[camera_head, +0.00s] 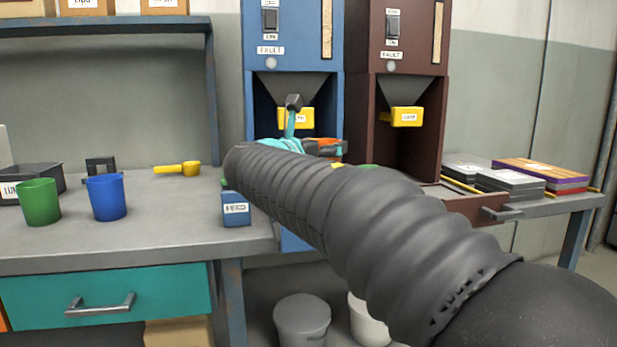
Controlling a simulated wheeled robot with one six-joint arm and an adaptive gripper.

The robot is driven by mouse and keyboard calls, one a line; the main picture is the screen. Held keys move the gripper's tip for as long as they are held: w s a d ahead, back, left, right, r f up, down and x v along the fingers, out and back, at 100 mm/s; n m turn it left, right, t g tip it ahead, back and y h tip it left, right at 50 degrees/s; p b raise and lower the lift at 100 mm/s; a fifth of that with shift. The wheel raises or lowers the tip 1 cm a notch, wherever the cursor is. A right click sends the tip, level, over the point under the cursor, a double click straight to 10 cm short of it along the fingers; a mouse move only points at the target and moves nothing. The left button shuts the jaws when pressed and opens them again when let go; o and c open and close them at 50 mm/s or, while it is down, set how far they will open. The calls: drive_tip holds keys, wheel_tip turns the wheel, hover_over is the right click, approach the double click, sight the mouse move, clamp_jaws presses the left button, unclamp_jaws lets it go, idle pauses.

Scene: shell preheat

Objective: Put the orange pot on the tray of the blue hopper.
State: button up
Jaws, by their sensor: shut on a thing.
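The blue hopper (291,50) stands at the back centre, with a yellow labelled spout piece (300,117) under its funnel. Its tray is hidden behind my arm. My gripper (314,147) is in front of the blue hopper's opening, mostly covered by my dark ribbed arm. Only small teal, dark and orange parts show past the arm. The orange patch (328,141) appears to be the orange pot, held in my shut gripper. The fingertips and most of the pot are hidden. I cannot tell whether the pot touches a surface below.
A brown hopper (404,40) stands at right, its brown tray (464,207) jutting forward. Green (40,202) and blue (106,198) cups, a yellow scoop (178,169) and a blue labelled box (236,209) are on the left bench. Stacked boxes (510,182) lie far right.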

drive_tip(key=a+f, duration=0.1)
drive_tip(key=w+a+f, duration=0.1)
drive_tip(key=a, duration=0.1)
drive_tip(key=shift+w, duration=0.15)
drive_tip(key=shift+f+b, duration=0.8)
drive_tip(key=shift+f, duration=1.15)
drive_tip(key=shift+f, duration=0.1)
drive_tip(key=o, duration=1.2)
drive_tip(key=shift+c, duration=0.2)
drive_tip(key=p+v, duration=0.1)
drive_tip(key=v, duration=1.1)
